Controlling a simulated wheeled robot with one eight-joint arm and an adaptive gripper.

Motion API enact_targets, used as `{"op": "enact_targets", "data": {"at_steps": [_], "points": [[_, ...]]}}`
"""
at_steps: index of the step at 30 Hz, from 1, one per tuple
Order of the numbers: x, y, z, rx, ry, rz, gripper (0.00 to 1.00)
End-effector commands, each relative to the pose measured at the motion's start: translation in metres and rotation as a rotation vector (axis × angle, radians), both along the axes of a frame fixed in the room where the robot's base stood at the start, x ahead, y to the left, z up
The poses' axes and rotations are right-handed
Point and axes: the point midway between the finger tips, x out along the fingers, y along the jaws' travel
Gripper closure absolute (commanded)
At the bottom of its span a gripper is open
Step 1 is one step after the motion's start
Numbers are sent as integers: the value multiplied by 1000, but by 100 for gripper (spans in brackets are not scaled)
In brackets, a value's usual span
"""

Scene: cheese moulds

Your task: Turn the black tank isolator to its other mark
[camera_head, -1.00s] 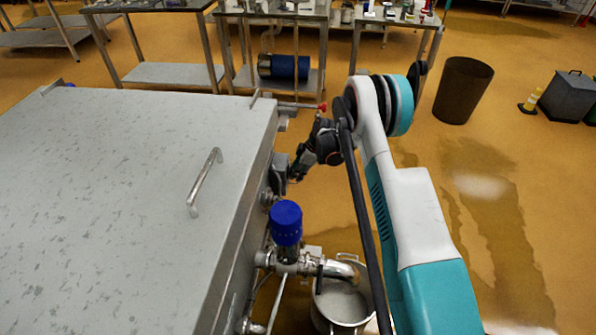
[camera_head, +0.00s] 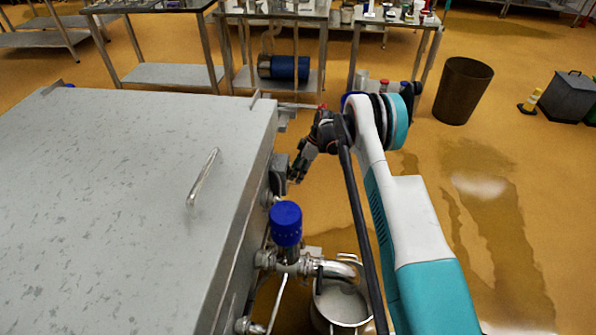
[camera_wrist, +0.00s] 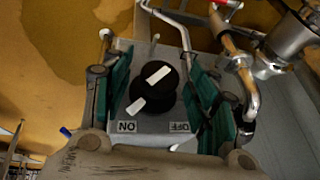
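The black tank isolator knob (camera_wrist: 154,88) shows in the wrist view, round with a white bar across its face. It sits on a grey box with an ON label (camera_wrist: 127,126) at lower left and an OFF label (camera_wrist: 180,127) at lower right. The white bar slants from upper right to lower left, its lower end toward ON. My gripper (camera_wrist: 158,100) is open, its green-padded fingers on either side of the knob with gaps showing. In the head view my gripper (camera_head: 296,172) is beside the grey isolator box (camera_head: 279,172) on the tank's side; the knob is hidden there.
The steel tank (camera_head: 110,190) with a lid handle (camera_head: 203,177) fills the left. A blue-capped valve (camera_head: 286,224) and pipe stand nearer, above a steel pot (camera_head: 340,306). A brown bin (camera_head: 463,90) stands at back right.

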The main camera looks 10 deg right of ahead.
Motion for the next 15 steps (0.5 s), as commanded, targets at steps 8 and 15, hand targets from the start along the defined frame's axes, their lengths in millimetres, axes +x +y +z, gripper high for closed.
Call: {"op": "enact_targets", "data": {"at_steps": [8, 15], "points": [[0, -1, 2, 0, -1, 0, 46], [0, -15, 31, 0, 0, -1, 46]]}}
